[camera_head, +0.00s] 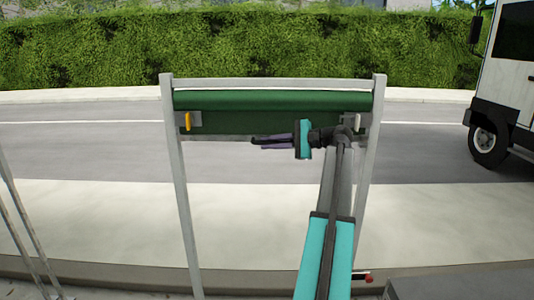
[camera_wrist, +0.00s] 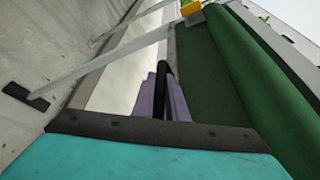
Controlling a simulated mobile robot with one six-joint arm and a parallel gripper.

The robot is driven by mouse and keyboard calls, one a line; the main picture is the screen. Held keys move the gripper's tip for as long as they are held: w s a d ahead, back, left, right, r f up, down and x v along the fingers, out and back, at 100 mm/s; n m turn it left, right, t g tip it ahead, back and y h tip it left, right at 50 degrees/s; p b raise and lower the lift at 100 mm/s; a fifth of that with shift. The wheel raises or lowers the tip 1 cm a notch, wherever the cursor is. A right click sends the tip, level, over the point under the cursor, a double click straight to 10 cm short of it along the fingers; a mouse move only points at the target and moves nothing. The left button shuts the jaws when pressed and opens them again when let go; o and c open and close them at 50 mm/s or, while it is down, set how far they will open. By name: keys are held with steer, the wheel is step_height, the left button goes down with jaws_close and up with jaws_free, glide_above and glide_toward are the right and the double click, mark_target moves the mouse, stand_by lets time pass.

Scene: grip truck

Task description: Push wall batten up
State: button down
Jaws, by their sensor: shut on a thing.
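The wall batten (camera_head: 215,138) is a thin pale bar along the lower edge of a short green sheet (camera_head: 232,122), which hangs below a green roll (camera_head: 270,100) between two posts. My gripper (camera_head: 256,142) points left at the batten, near mid-span, with its dark and purple fingers at that lower edge. In the wrist view the purple fingers (camera_wrist: 160,95) are close together beside the green sheet (camera_wrist: 200,75), and they are shut on the batten. The exact contact is too small to see clearly. My arm covers part of the right end.
A grey left post (camera_head: 180,190) and right post (camera_head: 375,150) carry a top bar (camera_head: 270,84). A yellow catch (camera_head: 187,120) sits by the left post. A white truck (camera_head: 505,90) stands at the far right. Below the sheet, the space between the posts is open left of my arm.

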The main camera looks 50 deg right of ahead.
steer(key=shift+s+d+r+p, duration=0.1)
steer(key=shift+d+r+p, duration=0.15)
steer(key=shift+r, duration=0.6)
steer(key=shift+s+d+r+p, duration=0.1)
steer(key=shift+r+p, duration=0.2)
steer(key=shift+r, duration=0.55)
steer(key=c, duration=2)
jaws_free()
steer(key=shift+r, duration=0.1)
steer(key=shift+o, duration=1.2)
steer(key=shift+s, duration=0.15)
steer(key=shift+a, duration=0.1)
steer(key=b+v, duration=0.3)
steer(key=v, duration=1)
steer(key=shift+s, duration=0.2)
